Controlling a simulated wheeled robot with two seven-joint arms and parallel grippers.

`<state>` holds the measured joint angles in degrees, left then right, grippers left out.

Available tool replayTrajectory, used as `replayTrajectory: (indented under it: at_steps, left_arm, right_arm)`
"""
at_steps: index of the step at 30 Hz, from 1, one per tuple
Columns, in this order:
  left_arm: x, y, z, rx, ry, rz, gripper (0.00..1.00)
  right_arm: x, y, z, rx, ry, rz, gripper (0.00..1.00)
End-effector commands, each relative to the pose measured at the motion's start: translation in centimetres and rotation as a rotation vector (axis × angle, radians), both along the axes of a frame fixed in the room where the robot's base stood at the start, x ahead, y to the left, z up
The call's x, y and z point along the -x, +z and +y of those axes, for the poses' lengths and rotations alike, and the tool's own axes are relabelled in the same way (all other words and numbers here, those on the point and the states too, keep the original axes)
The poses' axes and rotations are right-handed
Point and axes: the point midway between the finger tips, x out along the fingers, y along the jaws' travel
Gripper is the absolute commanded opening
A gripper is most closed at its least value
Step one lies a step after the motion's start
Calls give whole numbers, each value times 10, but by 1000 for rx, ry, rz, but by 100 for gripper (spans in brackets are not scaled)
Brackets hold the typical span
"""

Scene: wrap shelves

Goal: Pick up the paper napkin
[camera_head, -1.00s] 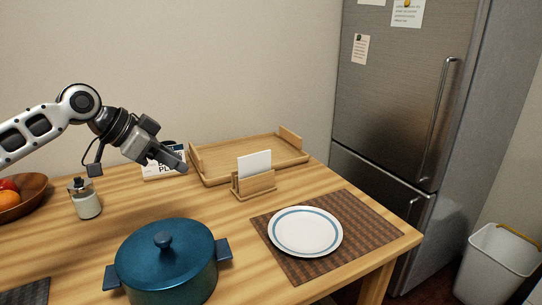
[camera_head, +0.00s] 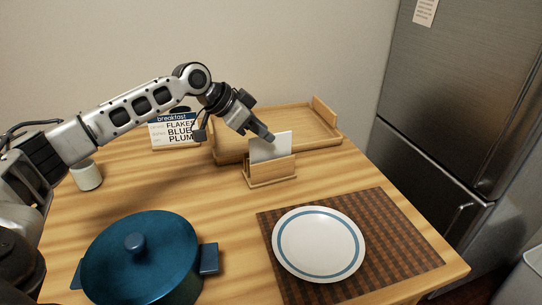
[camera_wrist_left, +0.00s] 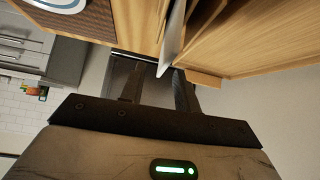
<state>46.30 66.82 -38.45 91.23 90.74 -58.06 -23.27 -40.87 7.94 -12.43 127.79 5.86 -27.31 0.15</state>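The white paper napkin (camera_head: 270,147) stands upright in a small wooden holder (camera_head: 270,172) on the table. My left gripper (camera_head: 267,136) is at the napkin's top edge, coming down from the upper left. In the left wrist view the napkin (camera_wrist_left: 173,38) appears edge-on, its end reaching in between the two spread fingers (camera_wrist_left: 158,76), closer to the right one. The fingers look open, and I cannot tell whether either touches the napkin. My right gripper is out of view.
A wooden tray (camera_head: 226,149) lies just behind the holder, and a breakfast sign (camera_head: 174,130) stands to the left. A white plate (camera_head: 319,246) on a woven mat (camera_head: 400,258) and a blue pot (camera_head: 142,262) are in front. Bare table lies between pot and holder.

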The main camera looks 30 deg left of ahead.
Motion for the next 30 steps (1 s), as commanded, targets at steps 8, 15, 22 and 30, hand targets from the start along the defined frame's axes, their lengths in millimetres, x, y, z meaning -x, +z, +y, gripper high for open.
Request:
replayTrajectory:
  at_steps: [8,15,22,30]
  left_arm:
    - [-17,-20,-9,2,-1,0,32]
    - [-33,-40,-18,-1,1,0,32]
    - [-34,-41,-18,-1,1,0,32]
    - [-34,-41,-18,-1,1,0,0]
  right_arm:
    - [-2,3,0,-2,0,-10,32]
    - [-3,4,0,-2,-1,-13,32]
    - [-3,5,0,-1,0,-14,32]
    - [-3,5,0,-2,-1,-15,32]
